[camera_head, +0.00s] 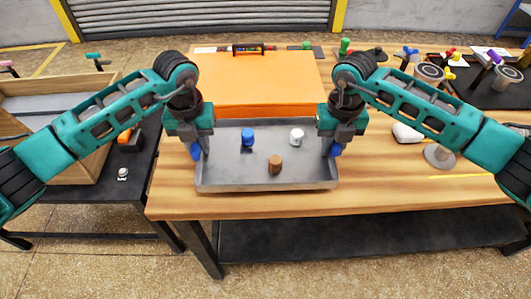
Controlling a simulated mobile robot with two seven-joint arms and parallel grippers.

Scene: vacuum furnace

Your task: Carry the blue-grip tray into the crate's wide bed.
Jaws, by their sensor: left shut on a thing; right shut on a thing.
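The grey metal blue-grip tray (230,178) is at the front of the wooden table, in front of an orange block; I cannot tell whether it touches the tabletop. On it stand a blue cylinder (248,137), a white cylinder (297,136) and a brown cylinder (275,164). My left gripper (198,150) is shut on the tray's left blue grip, which it mostly hides. My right gripper (334,147) is shut on the right blue grip (336,150). The wooden crate (92,140) stands on a dark table at the left, partly hidden by my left arm.
The orange block (270,80) fills the table behind the tray. A white object (407,133) and a round grey stand (439,156) lie right of my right gripper. A dark mat (480,85) with several parts is at the far right. A gap separates the two tables.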

